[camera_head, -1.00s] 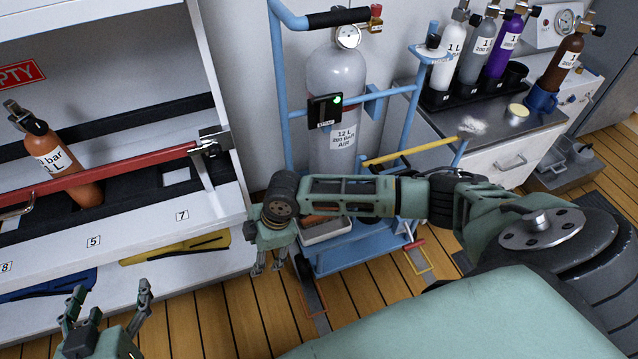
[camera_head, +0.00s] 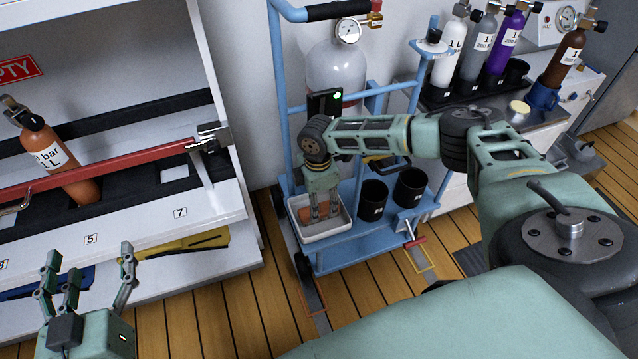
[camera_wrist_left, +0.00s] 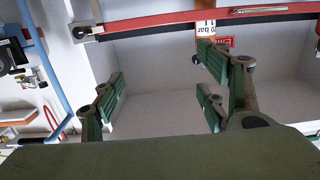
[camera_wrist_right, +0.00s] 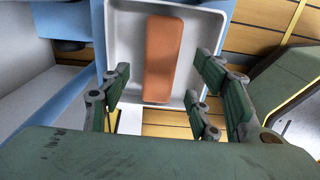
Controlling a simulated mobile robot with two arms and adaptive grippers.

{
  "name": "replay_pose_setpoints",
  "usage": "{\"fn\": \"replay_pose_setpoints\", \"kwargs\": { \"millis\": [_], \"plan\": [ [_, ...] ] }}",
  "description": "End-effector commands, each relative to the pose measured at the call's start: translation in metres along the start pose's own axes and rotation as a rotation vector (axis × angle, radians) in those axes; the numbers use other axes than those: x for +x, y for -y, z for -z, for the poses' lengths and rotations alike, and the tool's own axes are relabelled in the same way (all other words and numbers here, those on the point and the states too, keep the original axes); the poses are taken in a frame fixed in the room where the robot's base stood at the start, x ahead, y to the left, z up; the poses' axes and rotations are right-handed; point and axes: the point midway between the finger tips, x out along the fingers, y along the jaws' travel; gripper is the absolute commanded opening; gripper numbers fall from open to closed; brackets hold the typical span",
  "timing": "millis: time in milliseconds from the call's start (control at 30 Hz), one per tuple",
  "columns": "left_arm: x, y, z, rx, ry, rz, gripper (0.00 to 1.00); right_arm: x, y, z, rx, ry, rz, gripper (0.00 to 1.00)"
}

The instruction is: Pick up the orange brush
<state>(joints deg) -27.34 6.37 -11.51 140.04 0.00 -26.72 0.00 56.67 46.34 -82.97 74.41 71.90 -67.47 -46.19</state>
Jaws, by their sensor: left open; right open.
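The orange brush (camera_wrist_right: 160,60) lies in a white tray (camera_wrist_right: 203,50) in the right wrist view, its long side running away from the gripper. In the head view the brush (camera_head: 311,214) shows in part behind my right fingers, in the tray (camera_head: 340,228) on the blue cart. My right gripper (camera_head: 322,212) points down over the tray, and its open fingers (camera_wrist_right: 160,95) stand around the near end of the brush. I cannot tell whether they touch it. My left gripper (camera_head: 88,275) is open and empty at the lower left, before the shelf.
The blue cart (camera_head: 360,245) carries a grey cylinder (camera_head: 335,72) and two black cups (camera_head: 373,199) beside the tray. A shelf rack with a red bar (camera_head: 100,171) and an orange bottle (camera_head: 60,160) stands left. A counter with several bottles (camera_head: 448,60) stands right.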

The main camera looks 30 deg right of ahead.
Motion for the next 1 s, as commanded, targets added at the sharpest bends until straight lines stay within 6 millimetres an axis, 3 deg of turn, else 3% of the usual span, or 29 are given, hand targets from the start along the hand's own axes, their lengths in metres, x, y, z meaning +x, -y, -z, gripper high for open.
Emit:
{"fn": "replay_pose_setpoints", "kwargs": {
  "millis": [233, 500, 867, 1000],
  "plan": [
    [-0.001, -0.007, 0.05, -0.005, -0.263, -0.015, 0.67, 0.022, 0.0, -0.002, 0.0, 0.0, 0.0, 0.56],
    [-0.017, -0.012, 0.096, -0.013, -0.503, -0.028, 0.67, 0.042, 0.0, -0.003, 0.0, 0.001, 0.0, 0.56],
    [-0.023, -0.013, 0.106, -0.015, -0.558, -0.03, 0.67, 0.045, 0.0, -0.003, 0.0, 0.0, 0.0, 0.56],
    [-0.023, -0.013, 0.106, -0.015, -0.557, -0.03, 0.67, 0.045, 0.0, -0.003, 0.0, 0.0, 0.0, 0.46]
  ]
}}
